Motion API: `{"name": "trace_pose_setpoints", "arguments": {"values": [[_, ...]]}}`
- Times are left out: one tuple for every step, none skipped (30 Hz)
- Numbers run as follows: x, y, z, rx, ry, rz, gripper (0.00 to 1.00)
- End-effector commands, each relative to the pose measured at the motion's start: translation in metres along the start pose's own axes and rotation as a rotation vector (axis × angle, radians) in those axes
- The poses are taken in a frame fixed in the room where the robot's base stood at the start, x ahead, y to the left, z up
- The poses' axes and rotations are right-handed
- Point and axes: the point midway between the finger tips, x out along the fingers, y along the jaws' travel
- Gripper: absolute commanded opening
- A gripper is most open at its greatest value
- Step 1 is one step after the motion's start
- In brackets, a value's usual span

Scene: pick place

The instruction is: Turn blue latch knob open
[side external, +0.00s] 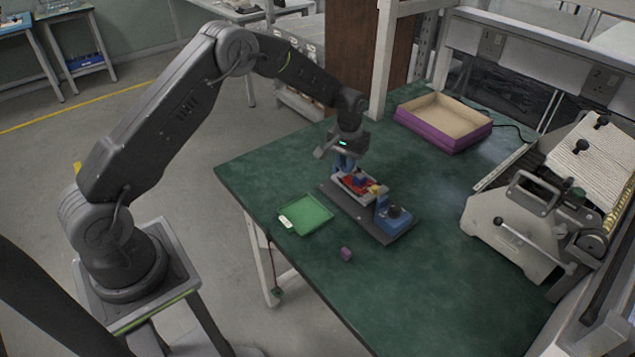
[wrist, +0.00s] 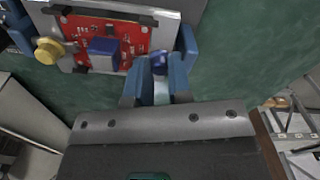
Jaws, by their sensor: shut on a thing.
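A dark blue latch knob (wrist: 159,62) sits at the near edge of the fixture in the wrist view. My gripper (wrist: 156,78) has its two blue fingers on either side of it, shut on it. A red circuit board (wrist: 108,42) with a blue block on it lies in a grey holder beside the knob. A yellow knob (wrist: 48,50) is at the board's far left. In the side view my gripper (side external: 346,166) reaches down to the back end of the fixture (side external: 390,236); there the knob is hidden by the fingers and too small to make out.
A blue block with a black round top (side external: 394,216) stands at the fixture's front end. A green tray (side external: 305,214) is left of it, and a small purple block (side external: 346,254) lies in front. A purple-sided box (side external: 455,139) and a grey machine (side external: 530,225) stand to the right.

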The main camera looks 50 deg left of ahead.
Motion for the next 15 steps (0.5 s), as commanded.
{"name": "trace_pose_setpoints", "arguments": {"values": [[-0.0005, 0.0003, 0.0001, -0.032, 0.0, 0.0, 0.06], [-0.0005, 0.0003, 0.0001, -0.048, 0.0, 0.0, 0.06], [-0.0005, 0.0004, 0.0001, -0.06, 0.0, 0.0, 0.06], [-0.0005, 0.0004, 0.0001, -0.066, 0.0, 0.0, 0.06], [-0.0006, 0.0004, 0.0, -0.068, 0.0, 0.0, 0.06], [-0.0006, 0.0004, 0.0001, -0.068, 0.0, 0.0, 0.06], [-0.0006, 0.0004, 0.0001, -0.068, 0.0, 0.0, 0.06], [-0.0006, 0.0004, 0.0001, -0.067, 0.0, 0.0, 0.06], [-0.0006, 0.0005, 0.0001, -0.067, 0.0, 0.0, 0.06], [-0.0007, 0.0005, 0.0001, -0.066, 0.0, 0.0, 0.06], [-0.0007, 0.0005, 0.0001, -0.067, 0.0, 0.0, 0.06], [-0.0007, 0.0005, 0.0001, -0.077, 0.0, 0.0, 0.06], [-0.0007, 0.0005, 0.0001, -0.091, 0.0, 0.0, 0.06], [-0.0007, 0.0005, 0.0001, -0.115, 0.0, 0.0, 0.06], [-0.0007, 0.0005, 0.0001, -0.157, 0.0, 0.001, 0.06]]}}
